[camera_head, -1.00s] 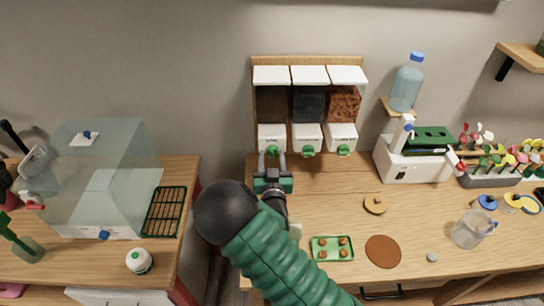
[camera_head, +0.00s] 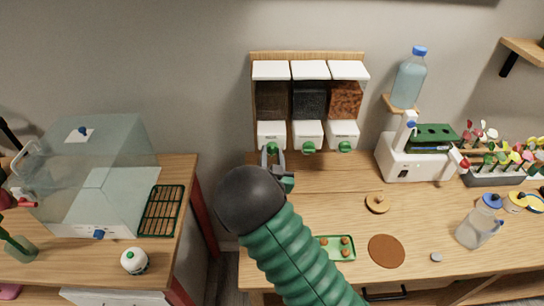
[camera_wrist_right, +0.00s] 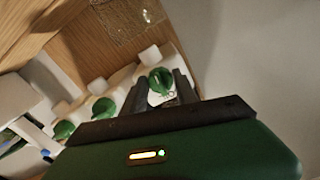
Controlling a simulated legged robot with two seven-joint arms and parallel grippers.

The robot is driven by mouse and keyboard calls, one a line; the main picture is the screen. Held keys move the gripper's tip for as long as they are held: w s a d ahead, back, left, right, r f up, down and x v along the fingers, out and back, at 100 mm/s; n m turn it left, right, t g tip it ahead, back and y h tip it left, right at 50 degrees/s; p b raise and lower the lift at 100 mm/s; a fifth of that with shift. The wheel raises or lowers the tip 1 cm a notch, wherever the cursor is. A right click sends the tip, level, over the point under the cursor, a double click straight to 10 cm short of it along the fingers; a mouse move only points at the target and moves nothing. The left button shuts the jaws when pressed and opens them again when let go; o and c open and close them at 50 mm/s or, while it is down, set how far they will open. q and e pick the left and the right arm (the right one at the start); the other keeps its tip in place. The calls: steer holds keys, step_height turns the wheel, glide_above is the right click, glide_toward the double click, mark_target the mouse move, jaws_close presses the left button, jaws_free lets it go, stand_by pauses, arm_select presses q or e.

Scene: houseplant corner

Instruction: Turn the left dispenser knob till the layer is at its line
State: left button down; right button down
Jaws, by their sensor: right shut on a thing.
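The left dispenser (camera_head: 271,100) holds dark brown material behind a clear front. Its green knob (camera_head: 272,148) sits on the white lower block. My right gripper (camera_head: 275,157) is at this knob. In the right wrist view the knob (camera_wrist_right: 158,80) lies between the fingers of the right gripper (camera_wrist_right: 163,88), which is shut on it. A clear, see-through container (camera_wrist_right: 125,22) stands on the wood in the wrist view. I cannot make out a layer or a line in it. In the head view my right arm hides the table below the left dispenser.
The middle knob (camera_head: 309,147) and right knob (camera_head: 345,146) are close beside. A white machine (camera_head: 412,158), a bottle (camera_head: 409,79) and a jug (camera_head: 476,229) are to the right. A glass tank (camera_head: 100,170) stands left. A green tray (camera_head: 335,240) is partly behind my arm.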

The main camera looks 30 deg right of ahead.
steer(key=c, duration=0.9)
jaws_free()
steer(key=shift+w, duration=0.1)
steer(key=shift+c, duration=0.2)
steer(key=p+v, duration=0.7)
steer(key=v, duration=1)
steer(key=shift+p, duration=0.3)
steer(key=shift+w+f, duration=0.15)
steer(key=shift+w, duration=0.05)
